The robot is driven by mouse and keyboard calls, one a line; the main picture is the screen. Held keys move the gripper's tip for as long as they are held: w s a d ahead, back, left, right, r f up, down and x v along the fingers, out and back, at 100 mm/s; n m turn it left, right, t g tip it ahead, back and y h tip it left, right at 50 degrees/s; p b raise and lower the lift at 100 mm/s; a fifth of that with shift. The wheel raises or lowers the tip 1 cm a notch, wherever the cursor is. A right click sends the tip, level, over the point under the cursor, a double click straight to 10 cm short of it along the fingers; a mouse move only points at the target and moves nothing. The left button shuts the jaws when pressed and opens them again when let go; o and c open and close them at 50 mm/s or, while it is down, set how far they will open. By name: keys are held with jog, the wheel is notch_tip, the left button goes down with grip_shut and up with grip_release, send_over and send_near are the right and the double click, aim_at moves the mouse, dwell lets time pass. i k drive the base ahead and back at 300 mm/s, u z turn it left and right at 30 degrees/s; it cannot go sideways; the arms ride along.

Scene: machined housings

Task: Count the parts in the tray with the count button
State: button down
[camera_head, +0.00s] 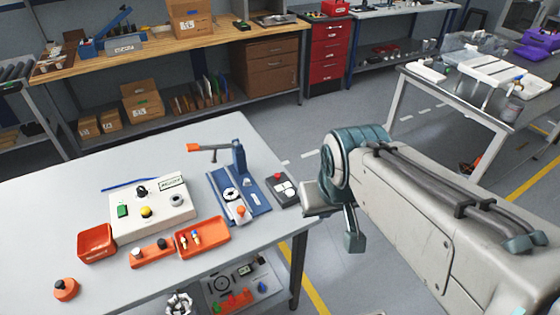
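A shallow orange tray (222,244) lies near the front of the light grey table. It holds a few small parts (190,238) with pale and yellowish tones, too small to tell exactly. A cream control box (158,216) behind it carries a green switch (122,211), a yellow button (146,211), a black knob and a grey round piece. Its label (173,182) is unreadable, so which control is the count button is unclear. My gripper (350,235) seems to be at the teal arm end, right of the table edge, apart from tray and box. Its opening cannot be made out.
A blue fixture (240,185) with an orange-tipped lever stands right of the box, beside a dark button box (283,189). The table's left part is clear.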

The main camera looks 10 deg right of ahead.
aim_at(289, 191)
jog(key=z, duration=0.05)
jog(key=k, duration=0.5)
jog(key=u, duration=1.05)
jog(key=i, duration=0.9)
jog(key=z, duration=2.4)
